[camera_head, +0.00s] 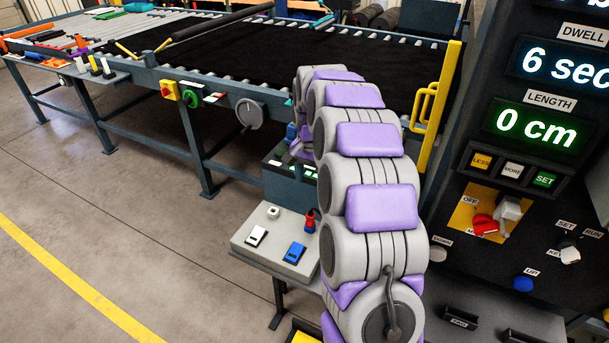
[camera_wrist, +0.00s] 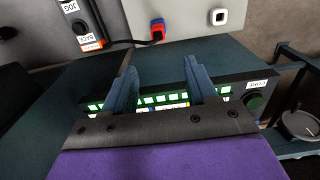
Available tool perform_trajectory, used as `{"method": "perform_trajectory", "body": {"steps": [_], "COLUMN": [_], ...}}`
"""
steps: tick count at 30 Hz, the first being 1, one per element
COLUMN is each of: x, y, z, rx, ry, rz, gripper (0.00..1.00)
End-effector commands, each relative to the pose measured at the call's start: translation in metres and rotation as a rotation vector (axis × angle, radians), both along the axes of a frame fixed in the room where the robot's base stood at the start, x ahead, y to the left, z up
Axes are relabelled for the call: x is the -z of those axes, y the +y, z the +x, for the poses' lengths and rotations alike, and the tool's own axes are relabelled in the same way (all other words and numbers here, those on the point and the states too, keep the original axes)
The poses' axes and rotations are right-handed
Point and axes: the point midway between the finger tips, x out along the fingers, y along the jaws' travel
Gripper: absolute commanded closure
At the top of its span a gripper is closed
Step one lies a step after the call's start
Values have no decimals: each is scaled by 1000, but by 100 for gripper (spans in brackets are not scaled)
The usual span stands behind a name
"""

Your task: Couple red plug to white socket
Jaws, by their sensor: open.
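The red plug (camera_head: 310,222) stands at the right edge of a small grey shelf, close beside my arm. In the wrist view the white socket (camera_wrist: 219,17) is a white square with a dark opening. My gripper (camera_wrist: 160,66) is open and empty, its fingers over a dark box with lit buttons, apart from plug and socket.
The box with lit buttons (camera_wrist: 168,98) lies beneath my fingers. A control cabinet (camera_head: 467,277) stands right of my arm, and the belt table (camera_head: 350,62) lies behind.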

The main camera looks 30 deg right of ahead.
Motion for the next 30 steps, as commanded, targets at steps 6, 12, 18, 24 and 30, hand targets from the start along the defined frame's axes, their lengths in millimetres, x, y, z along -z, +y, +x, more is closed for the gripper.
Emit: {"method": "perform_trajectory", "body": {"steps": [6,12,18,24,30], "x": [32,68,104,139,162], "y": [2,7,5,2,3], "z": [-1,-1,-1,-1,-1], "rx": [-1,-2,-1,-2,-2], "ry": [5,8,4,5,2], "rz": [0,-3,-2,0,-2], "gripper": [43,43,43,43,43]}}
